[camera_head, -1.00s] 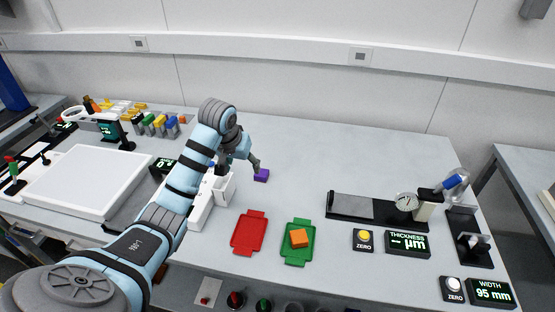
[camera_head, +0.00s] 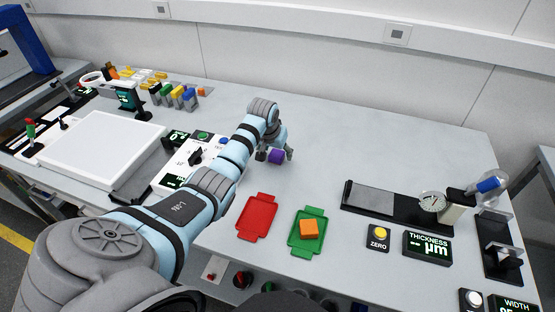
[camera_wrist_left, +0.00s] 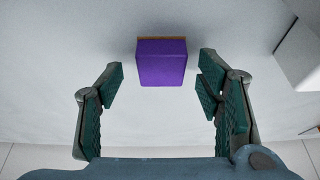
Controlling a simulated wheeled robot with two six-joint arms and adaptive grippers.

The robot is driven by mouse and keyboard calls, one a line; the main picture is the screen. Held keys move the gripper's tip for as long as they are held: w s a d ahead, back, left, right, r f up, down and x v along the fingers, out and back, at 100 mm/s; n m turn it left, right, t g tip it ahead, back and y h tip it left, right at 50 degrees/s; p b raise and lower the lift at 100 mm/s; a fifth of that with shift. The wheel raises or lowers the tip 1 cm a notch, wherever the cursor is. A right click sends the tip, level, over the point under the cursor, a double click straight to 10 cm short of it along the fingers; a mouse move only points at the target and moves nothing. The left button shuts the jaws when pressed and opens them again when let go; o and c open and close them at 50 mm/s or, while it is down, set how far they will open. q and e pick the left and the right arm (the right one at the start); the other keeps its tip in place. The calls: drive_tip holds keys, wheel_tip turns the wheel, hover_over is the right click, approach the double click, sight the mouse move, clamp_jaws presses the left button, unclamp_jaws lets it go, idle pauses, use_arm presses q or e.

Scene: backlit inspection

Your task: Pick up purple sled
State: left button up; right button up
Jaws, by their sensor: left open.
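The purple sled (camera_head: 276,156) is a small purple block on the grey table, just past the middle left. In the left wrist view the purple sled (camera_wrist_left: 162,62) shows at top centre, with a thin brown strip along its far edge. My left gripper (camera_head: 276,154) is over it in the head view, with a finger on either side. In the left wrist view my left gripper (camera_wrist_left: 160,82) is open, its green-padded fingers wide apart. The sled lies between the lines of the fingers, near their tips, with gaps on both sides. My right gripper is not in view.
A red tray (camera_head: 258,216) and a green tray (camera_head: 297,246) with an orange block (camera_head: 309,229) lie nearer the front. A thickness gauge (camera_head: 432,203) stands right. A white panel (camera_head: 100,146) is left. The table behind the sled is clear.

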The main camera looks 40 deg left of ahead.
use_arm(q)
drive_tip(key=shift+w+f, duration=0.1)
drive_tip(key=shift+f, duration=0.25)
drive_tip(key=shift+r, duration=0.15)
drive_tip(key=c, duration=1.2)
drive_tip(key=shift+r, duration=0.1)
drive_tip(key=shift+c, duration=0.2)
